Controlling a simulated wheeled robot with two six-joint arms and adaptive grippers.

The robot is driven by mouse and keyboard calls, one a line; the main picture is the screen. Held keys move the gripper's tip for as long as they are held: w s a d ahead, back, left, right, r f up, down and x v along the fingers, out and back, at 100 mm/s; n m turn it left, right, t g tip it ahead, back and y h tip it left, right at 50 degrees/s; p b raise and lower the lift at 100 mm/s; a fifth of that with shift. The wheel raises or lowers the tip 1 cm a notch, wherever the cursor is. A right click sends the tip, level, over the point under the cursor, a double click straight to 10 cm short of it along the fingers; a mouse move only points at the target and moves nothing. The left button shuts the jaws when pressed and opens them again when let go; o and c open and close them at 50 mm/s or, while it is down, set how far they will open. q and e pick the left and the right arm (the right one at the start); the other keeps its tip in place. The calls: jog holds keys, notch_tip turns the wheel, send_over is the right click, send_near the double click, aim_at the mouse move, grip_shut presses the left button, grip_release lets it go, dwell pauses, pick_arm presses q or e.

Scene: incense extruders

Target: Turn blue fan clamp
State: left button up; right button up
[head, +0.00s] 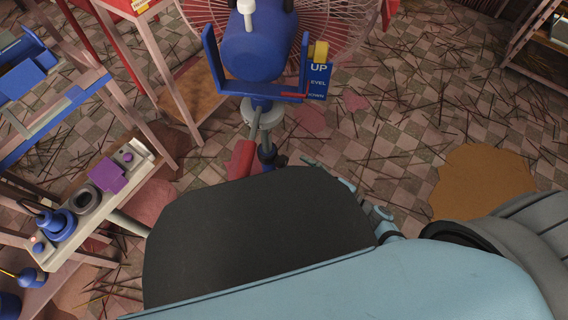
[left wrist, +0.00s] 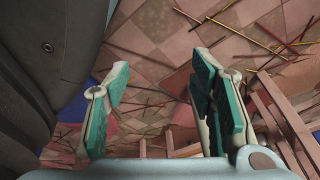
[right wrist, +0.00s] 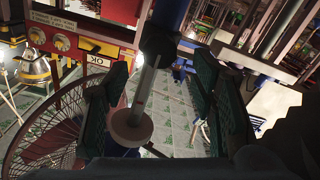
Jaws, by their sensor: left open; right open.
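The blue fan motor (head: 258,50) sits in a blue U-shaped bracket (head: 213,65) on a stand at the top of the head view. Below it are a grey collar (head: 264,116) and a blue stand part with a dark knob (head: 281,160); I cannot tell surely which piece is the clamp. In the right wrist view, my right gripper (right wrist: 163,100) is open. A grey rod (right wrist: 144,90) with a pale round end (right wrist: 131,127) shows between its fingers; contact is unclear. My left gripper (left wrist: 160,90) is open and empty above the floor.
A sign reading UP (head: 319,80) is beside the bracket. The wire fan cage (head: 350,25) is behind the motor. A shelf with blue and purple parts (head: 108,176) stands at left. Sticks litter the floor (head: 420,110). My own arm and dark body parts fill the foreground.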

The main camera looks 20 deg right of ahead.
aim_at(285, 164)
jog(key=x, duration=0.5)
jog(key=shift+w+a+f+b, duration=0.1)
jog(key=shift+w+a+b, duration=0.1)
jog(key=shift+w+b, duration=0.15)
jog(key=shift+s, duration=0.1)
jog(key=c, duration=1.2)
pick_arm(q)
jog(key=shift+w+d+f, duration=0.1)
jog(key=shift+w+d, duration=0.3)
jog(key=shift+w, duration=0.4)
pick_arm(e)
jog(key=shift+o, duration=0.2)
